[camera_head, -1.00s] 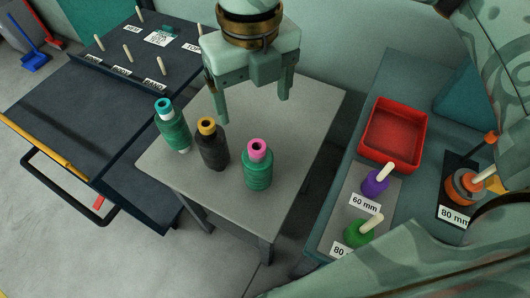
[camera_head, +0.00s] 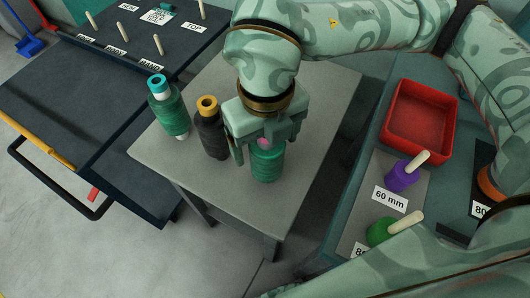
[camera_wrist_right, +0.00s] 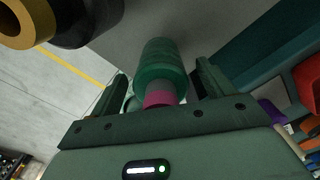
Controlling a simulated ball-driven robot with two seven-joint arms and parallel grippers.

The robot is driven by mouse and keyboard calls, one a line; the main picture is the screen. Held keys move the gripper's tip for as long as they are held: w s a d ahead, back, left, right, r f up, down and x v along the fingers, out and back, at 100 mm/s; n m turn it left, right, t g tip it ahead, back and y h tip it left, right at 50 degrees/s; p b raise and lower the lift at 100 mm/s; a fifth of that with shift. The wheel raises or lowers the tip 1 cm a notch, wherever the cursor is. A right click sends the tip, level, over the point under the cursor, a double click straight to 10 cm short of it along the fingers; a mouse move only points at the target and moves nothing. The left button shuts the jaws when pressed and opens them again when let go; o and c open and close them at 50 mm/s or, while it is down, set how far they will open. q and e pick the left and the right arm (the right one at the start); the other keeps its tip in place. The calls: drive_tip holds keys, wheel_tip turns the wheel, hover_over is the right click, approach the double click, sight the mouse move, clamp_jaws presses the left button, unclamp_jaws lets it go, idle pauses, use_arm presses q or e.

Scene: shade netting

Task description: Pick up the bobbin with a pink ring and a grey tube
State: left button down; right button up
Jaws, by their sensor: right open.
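The bobbin with a pink ring and grey tube (camera_head: 267,164) is wound with green thread and stands upright on the grey table (camera_head: 228,196). My right gripper (camera_head: 268,158) hangs over it, open, with a finger on either side of its top. The pink ring is partly hidden by the gripper in the head view. In the right wrist view the bobbin (camera_wrist_right: 162,72) lies between the open fingers (camera_wrist_right: 165,85), with gaps at both sides. My left gripper is not in view.
A black-thread bobbin with a yellow ring (camera_head: 211,137) stands close on the left. Beyond it is a green bobbin with a blue ring (camera_head: 169,112). A red tray (camera_head: 420,122) and pegs with purple (camera_head: 400,176) and green (camera_head: 381,232) pieces are on the right bench.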

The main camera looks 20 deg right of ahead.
drive_tip(key=shift+r, duration=0.1)
drive_tip(key=c, duration=1.2)
